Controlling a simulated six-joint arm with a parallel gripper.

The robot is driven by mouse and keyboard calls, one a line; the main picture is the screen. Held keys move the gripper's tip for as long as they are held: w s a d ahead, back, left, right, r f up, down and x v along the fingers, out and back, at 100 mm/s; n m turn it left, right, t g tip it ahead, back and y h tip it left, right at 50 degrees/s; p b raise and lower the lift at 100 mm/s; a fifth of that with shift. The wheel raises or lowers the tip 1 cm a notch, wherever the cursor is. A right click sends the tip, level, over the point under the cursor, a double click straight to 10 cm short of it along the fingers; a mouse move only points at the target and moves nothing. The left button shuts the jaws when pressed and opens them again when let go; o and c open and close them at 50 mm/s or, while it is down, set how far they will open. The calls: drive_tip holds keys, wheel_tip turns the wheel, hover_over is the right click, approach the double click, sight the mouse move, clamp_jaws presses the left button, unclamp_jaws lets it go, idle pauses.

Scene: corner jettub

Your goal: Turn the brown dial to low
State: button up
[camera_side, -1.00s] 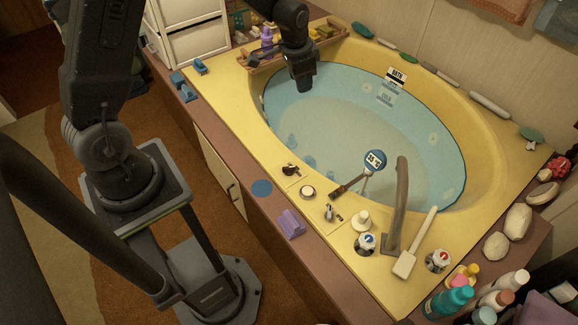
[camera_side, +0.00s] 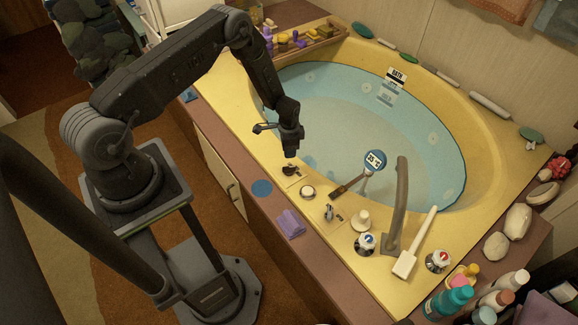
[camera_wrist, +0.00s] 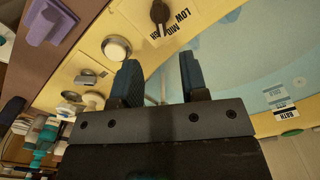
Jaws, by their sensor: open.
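The brown dial (camera_side: 289,170) sits on the tub's yellow rim on the near side. It also shows at the top of the wrist view (camera_wrist: 159,12), with LOW, MID and a partly legible third word printed beside it. Its pointer seems to lie toward the MID and third-word side, not at LOW, but I cannot tell exactly. My gripper (camera_side: 290,152) is just above the dial in the side view, apart from it as far as I can see. In the wrist view its two blue-dark fingers (camera_wrist: 160,75) are spread with nothing between them.
A round white knob (camera_side: 307,192) and a small metal lever (camera_side: 329,212) are along the rim beside the dial. A purple cloth (camera_side: 290,223) lies on the brown ledge. The tub's middle is clear.

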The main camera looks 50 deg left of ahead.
sight(289, 167)
wheel_tip(289, 167, down, 10)
drive_tip(key=shift+f, duration=0.1)
drive_tip(key=shift+c, duration=0.2)
clamp_jaws()
idle(0.4)
